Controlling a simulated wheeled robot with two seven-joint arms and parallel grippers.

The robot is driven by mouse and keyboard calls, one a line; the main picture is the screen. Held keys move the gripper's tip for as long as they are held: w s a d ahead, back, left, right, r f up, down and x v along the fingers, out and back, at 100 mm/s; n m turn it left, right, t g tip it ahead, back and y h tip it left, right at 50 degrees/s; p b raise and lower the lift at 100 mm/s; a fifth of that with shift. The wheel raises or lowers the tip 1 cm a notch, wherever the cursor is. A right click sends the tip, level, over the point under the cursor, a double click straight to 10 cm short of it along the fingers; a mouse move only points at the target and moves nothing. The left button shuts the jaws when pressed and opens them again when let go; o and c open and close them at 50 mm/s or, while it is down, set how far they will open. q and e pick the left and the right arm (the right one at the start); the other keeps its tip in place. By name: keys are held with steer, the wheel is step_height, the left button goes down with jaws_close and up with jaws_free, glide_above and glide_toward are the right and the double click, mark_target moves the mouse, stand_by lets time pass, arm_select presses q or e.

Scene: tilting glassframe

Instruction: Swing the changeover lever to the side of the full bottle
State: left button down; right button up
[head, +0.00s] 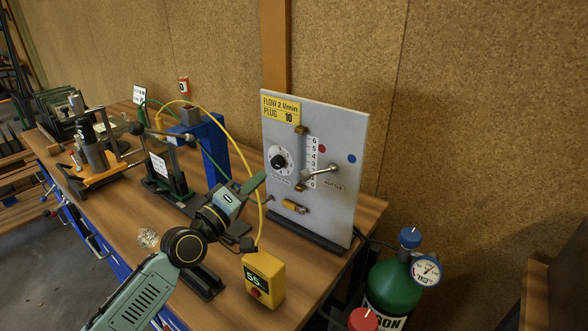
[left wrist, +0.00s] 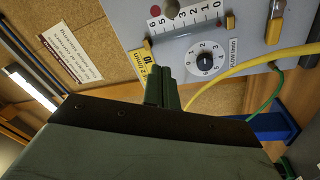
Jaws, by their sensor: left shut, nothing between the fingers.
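The changeover lever (head: 320,172) is on the upright grey panel (head: 345,125). Its handle points right and slightly up, with the rounded end on the blue-dot side. A red dot (head: 322,148) and a blue dot (head: 351,158) sit above it. A green bottle (head: 393,288) with a blue cap (head: 410,237) and a round gauge (head: 427,270) stands right of the bench; I cannot read its needle surely. A red cap (head: 362,320) shows at the bottom edge. My left gripper (head: 259,181) is shut and empty, left of the panel, also in the left wrist view (left wrist: 162,88). My right gripper is not in view.
A flow dial (head: 280,160) and number scale (head: 312,160) are on the panel. A yellow hose (head: 240,155) runs behind my gripper to the yellow box (head: 264,278). A blue post (head: 214,150) and fixtures stand left. The cork wall (head: 470,120) is behind.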

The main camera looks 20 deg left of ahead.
mark_target(316, 172)
arm_select(q)
steer(key=x, duration=1)
steer(key=s+d+f, duration=0.1)
steer(key=d+f+p, duration=0.1)
steer(key=shift+s+d+f, duration=0.25)
steer(key=shift+s+d, duration=0.15)
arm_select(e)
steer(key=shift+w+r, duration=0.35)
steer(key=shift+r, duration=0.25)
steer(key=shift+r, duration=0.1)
